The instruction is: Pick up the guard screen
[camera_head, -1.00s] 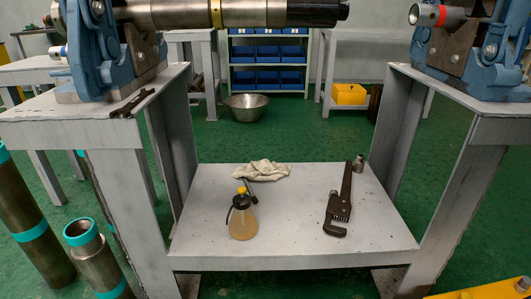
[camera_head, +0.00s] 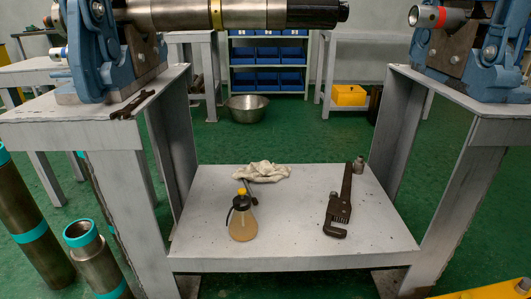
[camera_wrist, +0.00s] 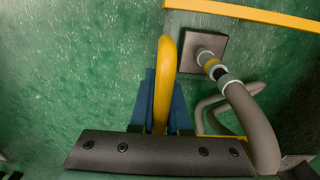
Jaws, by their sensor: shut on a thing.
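In the wrist view, my gripper (camera_wrist: 163,108) has its blue fingers on both sides of a yellow curved tube, shut on it. The tube (camera_wrist: 166,70) appears to be part of the guard screen; the rest of the screen cannot be made out clearly. My gripper does not show in the head view. A yellow edge (camera_head: 495,290) shows at the lower right corner of the head view; I cannot tell whether it belongs to the guard screen.
Grey pipe hoses (camera_wrist: 250,115) and a yellow rail (camera_wrist: 245,13) show in the wrist view. In the head view, a grey stand's low shelf (camera_head: 290,250) holds an oil bottle (camera_head: 242,218), a rag (camera_head: 262,172) and a pipe wrench (camera_head: 338,208). Pipes (camera_head: 95,258) stand at left.

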